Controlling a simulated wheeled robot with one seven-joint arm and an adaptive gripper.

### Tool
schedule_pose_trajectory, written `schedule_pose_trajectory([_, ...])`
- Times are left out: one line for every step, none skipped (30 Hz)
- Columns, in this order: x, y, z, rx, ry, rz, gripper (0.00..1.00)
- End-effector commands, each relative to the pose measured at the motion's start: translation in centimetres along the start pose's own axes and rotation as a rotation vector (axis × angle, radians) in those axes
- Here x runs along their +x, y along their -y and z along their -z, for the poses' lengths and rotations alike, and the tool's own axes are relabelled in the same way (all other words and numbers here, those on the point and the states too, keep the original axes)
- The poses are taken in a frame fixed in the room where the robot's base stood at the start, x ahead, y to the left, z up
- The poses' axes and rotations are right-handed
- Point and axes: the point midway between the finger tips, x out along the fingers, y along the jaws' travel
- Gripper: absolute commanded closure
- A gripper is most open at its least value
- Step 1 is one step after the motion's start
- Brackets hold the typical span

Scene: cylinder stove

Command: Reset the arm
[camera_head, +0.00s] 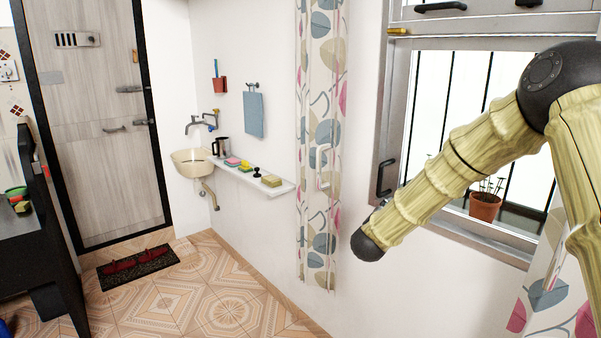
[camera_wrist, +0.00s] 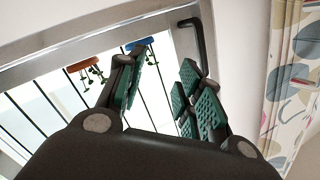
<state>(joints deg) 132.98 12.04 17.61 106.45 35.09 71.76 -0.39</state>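My arm reaches in from the right in the head view, in front of the window, with its bent elbow at the upper right. Its dark end joint points down and left, near the patterned curtain (camera_head: 322,120). My gripper (camera_wrist: 160,85) shows in the wrist view with its two green-padded fingers spread apart and nothing between them. The gripper faces the barred window (camera_wrist: 155,75); a black window handle (camera_wrist: 203,48) is just beyond the right finger.
A potted plant (camera_head: 485,206) stands at the window. A narrow shelf (camera_head: 228,174) with small items runs along the wall beside a sink (camera_head: 192,160). A wooden door (camera_head: 100,120) and a doormat (camera_head: 137,262) are at the left. The tiled floor (camera_head: 225,305) in front is clear.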

Motion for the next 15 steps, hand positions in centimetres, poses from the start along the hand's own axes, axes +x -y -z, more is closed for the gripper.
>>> schedule_pose_trajectory([-0.7, -1.8, -2.7, -0.042, 0.048, 0.003, 0.64])
schedule_pose_trajectory([-1.1, -2.7, -4.1, -0.064, 0.075, 0.005, 0.64])
schedule_pose_trajectory([-1.7, -4.0, -6.0, -0.094, 0.112, 0.009, 0.64])
schedule_pose_trajectory([-2.2, -5.0, -7.3, -0.115, 0.139, 0.011, 0.64])
schedule_pose_trajectory([-2.8, -6.0, -8.6, -0.137, 0.168, 0.012, 0.64])
schedule_pose_trajectory([-3.5, -7.3, -10.3, -0.166, 0.205, 0.015, 0.64])
schedule_pose_trajectory([-4.1, -8.4, -11.5, -0.186, 0.233, 0.016, 0.64])
schedule_pose_trajectory([-4.8, -9.4, -12.8, -0.208, 0.263, 0.018, 0.64])
schedule_pose_trajectory([-5.7, -10.8, -14.4, -0.234, 0.300, 0.020, 0.64])
schedule_pose_trajectory([-6.4, -11.9, -15.6, -0.256, 0.330, 0.021, 0.64])
schedule_pose_trajectory([-7.2, -13.0, -16.6, -0.276, 0.359, 0.021, 0.64])
schedule_pose_trajectory([-8.2, -14.4, -18.1, -0.302, 0.398, 0.022, 0.64])
schedule_pose_trajectory([-9.1, -15.6, -19.2, -0.321, 0.429, 0.021, 0.64])
schedule_pose_trajectory([-9.9, -16.6, -20.1, -0.340, 0.457, 0.022, 0.64])
schedule_pose_trajectory([-11.1, -18.2, -21.5, -0.366, 0.499, 0.021, 0.64])
